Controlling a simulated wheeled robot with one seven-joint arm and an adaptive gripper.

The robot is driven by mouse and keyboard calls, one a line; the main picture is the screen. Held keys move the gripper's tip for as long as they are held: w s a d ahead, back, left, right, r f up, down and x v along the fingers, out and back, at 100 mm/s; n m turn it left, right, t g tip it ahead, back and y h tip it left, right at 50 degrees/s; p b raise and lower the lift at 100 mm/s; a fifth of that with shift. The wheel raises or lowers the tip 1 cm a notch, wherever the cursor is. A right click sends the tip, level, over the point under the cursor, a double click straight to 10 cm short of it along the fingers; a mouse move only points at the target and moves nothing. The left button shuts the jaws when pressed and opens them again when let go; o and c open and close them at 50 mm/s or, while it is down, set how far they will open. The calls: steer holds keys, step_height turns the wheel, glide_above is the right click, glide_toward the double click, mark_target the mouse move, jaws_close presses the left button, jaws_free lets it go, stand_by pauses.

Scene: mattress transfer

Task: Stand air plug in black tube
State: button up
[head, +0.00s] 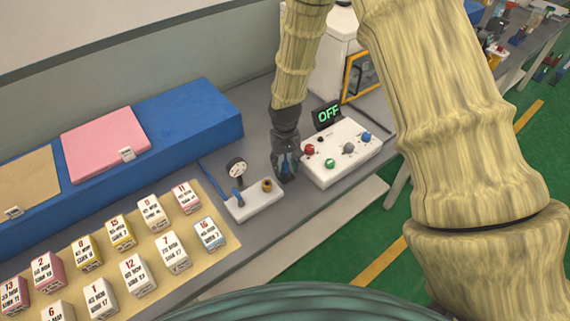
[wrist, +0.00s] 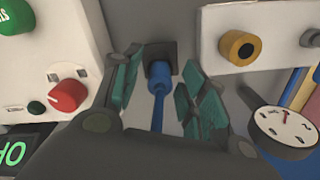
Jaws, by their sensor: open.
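The blue air plug (wrist: 158,82) sits between the two fingers of my gripper (wrist: 157,92) in the wrist view, with gaps on both sides. Its wide end meets a dark square holder (wrist: 160,52), which looks like the black tube; how deep the plug sits in it I cannot tell. A thin blue hose runs from the plug back toward my palm. In the head view my gripper (head: 284,172) points down at the table between the gauge block and the control box, and mostly hides the plug and the holder.
The white gauge block (head: 254,203) with a brass port (head: 267,185) and dial gauge (head: 237,166) is left of my gripper. The white control box (head: 341,158) is close on the right; its display (head: 328,115) reads OFF. Numbered small boxes (head: 120,232) and a blue mattress (head: 190,120) lie further left.

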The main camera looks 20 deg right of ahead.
mark_target(285, 162)
step_height(285, 162, up, 12)
stand_by(0.6)
stand_by(0.5)
